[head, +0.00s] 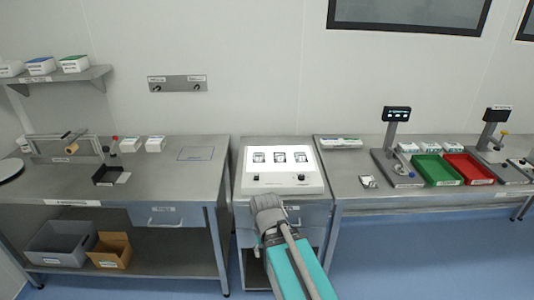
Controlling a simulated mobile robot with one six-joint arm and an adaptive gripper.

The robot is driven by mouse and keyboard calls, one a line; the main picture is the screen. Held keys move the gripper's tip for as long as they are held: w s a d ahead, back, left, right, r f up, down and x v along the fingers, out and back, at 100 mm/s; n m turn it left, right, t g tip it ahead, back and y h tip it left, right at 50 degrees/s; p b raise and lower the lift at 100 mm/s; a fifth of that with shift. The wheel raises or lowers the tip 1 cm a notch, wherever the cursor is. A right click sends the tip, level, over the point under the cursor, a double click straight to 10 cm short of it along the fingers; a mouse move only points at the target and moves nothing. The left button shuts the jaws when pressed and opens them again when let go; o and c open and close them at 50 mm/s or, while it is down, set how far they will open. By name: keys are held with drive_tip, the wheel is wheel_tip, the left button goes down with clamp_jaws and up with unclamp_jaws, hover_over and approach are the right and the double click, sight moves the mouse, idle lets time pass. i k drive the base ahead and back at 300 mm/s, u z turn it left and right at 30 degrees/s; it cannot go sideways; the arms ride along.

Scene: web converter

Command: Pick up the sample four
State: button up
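Three dark-framed samples (281,157) lie in a row on the lit white top of a light box (285,182) on the middle bench. A small pale packet-like item (369,182) lies on the right bench near its left front. No readable label shows which item is sample four. My grey arm end (266,208) is in front of the middle bench, at the near edge of the light box. Its fingers cannot be made out, and no held object shows.
Right bench: green tray (437,169), red tray (468,167), two instrument stands with screens. Left bench: black open tray (110,175), white boxes, a roller fixture. A grey bin (62,243) and brown box (110,249) sit below. Blue floor is clear in front.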

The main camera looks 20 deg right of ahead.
sight(279, 157)
drive_tip(key=z, duration=0.1)
drive_tip(key=i, duration=1)
drive_tip(key=z, duration=0.45)
